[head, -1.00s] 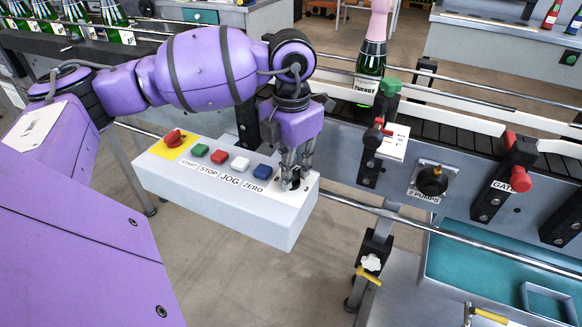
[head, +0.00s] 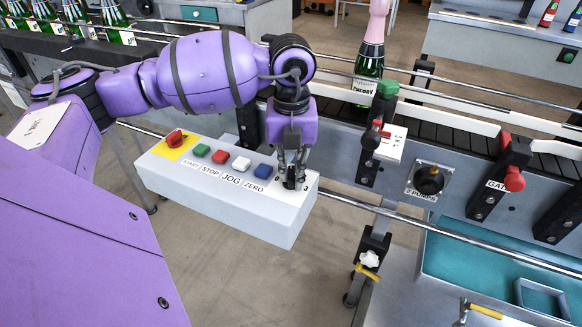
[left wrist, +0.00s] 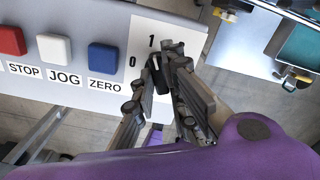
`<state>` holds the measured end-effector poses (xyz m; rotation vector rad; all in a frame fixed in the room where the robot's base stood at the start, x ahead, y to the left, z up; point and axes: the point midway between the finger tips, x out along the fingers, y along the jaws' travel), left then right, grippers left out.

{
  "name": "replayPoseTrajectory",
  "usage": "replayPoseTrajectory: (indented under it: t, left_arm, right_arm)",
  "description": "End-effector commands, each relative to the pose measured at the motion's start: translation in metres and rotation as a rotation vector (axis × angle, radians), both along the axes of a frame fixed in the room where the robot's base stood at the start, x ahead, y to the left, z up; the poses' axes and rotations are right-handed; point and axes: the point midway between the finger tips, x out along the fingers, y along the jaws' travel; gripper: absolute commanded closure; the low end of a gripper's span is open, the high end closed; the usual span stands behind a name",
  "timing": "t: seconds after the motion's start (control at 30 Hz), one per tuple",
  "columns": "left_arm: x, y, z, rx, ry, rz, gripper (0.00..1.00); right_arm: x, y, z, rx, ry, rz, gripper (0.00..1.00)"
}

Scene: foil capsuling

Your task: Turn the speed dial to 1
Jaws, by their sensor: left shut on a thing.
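The speed dial (left wrist: 160,80) is a small black knob on the white plate at the right end of the grey control box (head: 225,202). My left gripper (head: 291,180) reaches down from above and is shut on the dial, with one finger on each side. In the left wrist view the numbers 1 and 0 show beside the knob; a 3 shows in the head view. The knob sits close to the 1 and the 0, but the fingers partly cover it, so its exact setting is unclear. My right gripper is not in view.
The zero button (head: 262,171), jog button (head: 241,164) and red stop knob (head: 175,138) line the box top. A rail (head: 400,220) and clamp post run close at its right. A pink-topped bottle (head: 370,60) stands on the conveyor behind.

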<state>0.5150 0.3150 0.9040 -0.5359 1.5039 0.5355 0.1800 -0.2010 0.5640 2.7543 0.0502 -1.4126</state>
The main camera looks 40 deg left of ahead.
Motion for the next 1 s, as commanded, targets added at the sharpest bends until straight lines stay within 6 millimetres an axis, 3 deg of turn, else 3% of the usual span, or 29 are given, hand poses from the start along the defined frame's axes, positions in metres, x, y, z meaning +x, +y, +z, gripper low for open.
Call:
replayPoseTrajectory:
  t: [0.7, 0.73, 0.83, 1.0]
  left_arm:
    - [0.0003, 0.0001, 0.0003, 0.000, -0.001, 0.076, 1.00]
    - [0.0003, 0.0001, 0.0003, 0.000, -0.001, 0.076, 0.85]
    - [0.0002, 0.0000, 0.0003, 0.000, -0.001, 0.076, 0.72]
    - [0.0002, 0.0001, 0.0002, 0.001, -0.001, 0.075, 0.69]
  right_arm:
    - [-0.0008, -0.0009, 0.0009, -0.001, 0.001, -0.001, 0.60]
    - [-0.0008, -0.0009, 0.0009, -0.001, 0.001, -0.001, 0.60]
    - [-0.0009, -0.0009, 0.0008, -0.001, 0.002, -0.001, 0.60]
    - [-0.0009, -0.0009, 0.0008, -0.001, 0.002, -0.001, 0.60]
